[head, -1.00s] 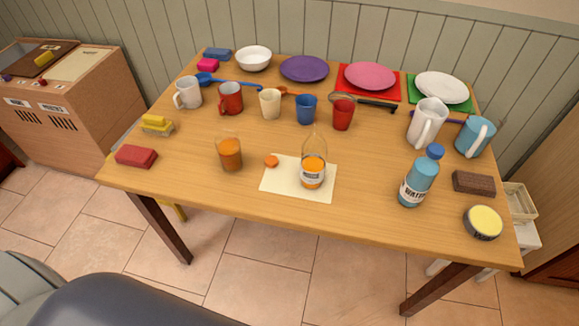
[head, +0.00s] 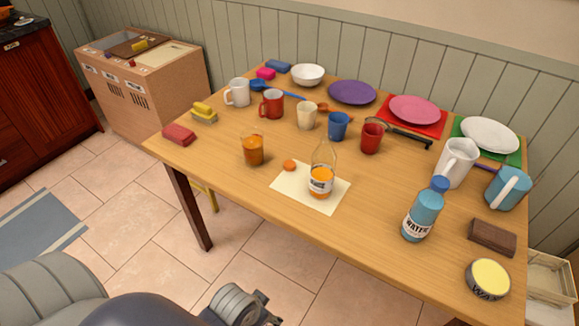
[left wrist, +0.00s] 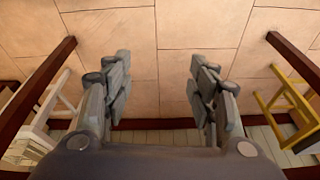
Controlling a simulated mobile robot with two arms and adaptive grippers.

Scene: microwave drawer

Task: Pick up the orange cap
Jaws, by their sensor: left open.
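The small orange cap (head: 289,165) lies on the table at the upper left edge of a cream sheet (head: 300,196). A clear bottle (head: 322,172) with orange liquid stands upright on the sheet, right of the cap. A glass of orange drink (head: 254,150) stands left of the cap. My left gripper (left wrist: 158,85) is open and empty in the left wrist view, with floor tiles and table legs beyond it. In the head view part of my left arm shows at the bottom, below the table's front edge and well apart from the cap. My right gripper is not in view.
The wooden table (head: 375,238) holds a blue water bottle (head: 425,210), a round tin (head: 488,279), a brown block (head: 492,237) and a red block (head: 179,135). Mugs, cups and plates stand farther back. The table front around the sheet is fairly clear.

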